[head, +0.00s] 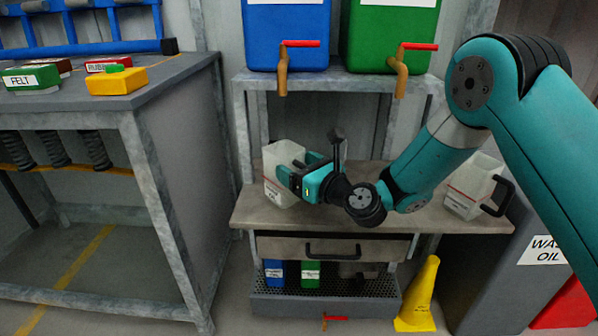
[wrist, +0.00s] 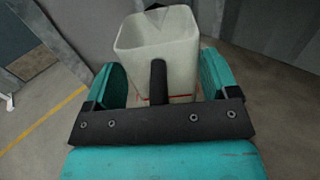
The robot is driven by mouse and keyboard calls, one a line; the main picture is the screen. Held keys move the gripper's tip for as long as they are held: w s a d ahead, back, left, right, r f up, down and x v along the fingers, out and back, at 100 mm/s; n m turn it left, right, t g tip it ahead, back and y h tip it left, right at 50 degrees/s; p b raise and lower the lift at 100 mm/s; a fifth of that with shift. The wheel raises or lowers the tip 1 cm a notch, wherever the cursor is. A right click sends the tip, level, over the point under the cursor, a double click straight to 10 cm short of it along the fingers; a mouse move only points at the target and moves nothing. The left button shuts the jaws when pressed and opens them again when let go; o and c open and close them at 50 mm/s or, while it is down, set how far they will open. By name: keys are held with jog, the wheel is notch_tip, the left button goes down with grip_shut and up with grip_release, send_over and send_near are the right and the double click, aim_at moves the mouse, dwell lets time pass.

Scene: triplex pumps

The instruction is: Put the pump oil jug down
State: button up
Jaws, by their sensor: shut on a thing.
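A white, open-topped jug (head: 283,174) with a red line and a label stands upright at the left end of the grey bench top (head: 345,222). My gripper (head: 298,178) is shut on this jug from its right side. In the wrist view the jug (wrist: 160,45) sits between the two teal fingers (wrist: 163,88), with its dark handle toward my palm. I cannot tell whether its base touches the bench. A second white jug (head: 472,187) with a black handle stands at the right end of the bench. The jug labels are too small to read.
Blue (head: 287,35) and green (head: 388,38) tanks with red-handled taps stand on a shelf above. A drawer (head: 333,249) and small bottles are below. A yellow cone (head: 419,292) stands on the floor. A grey workbench (head: 100,100) is at left. The bench middle is partly under my arm.

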jog(key=o, duration=0.9)
jog(key=shift+c, duration=0.2)
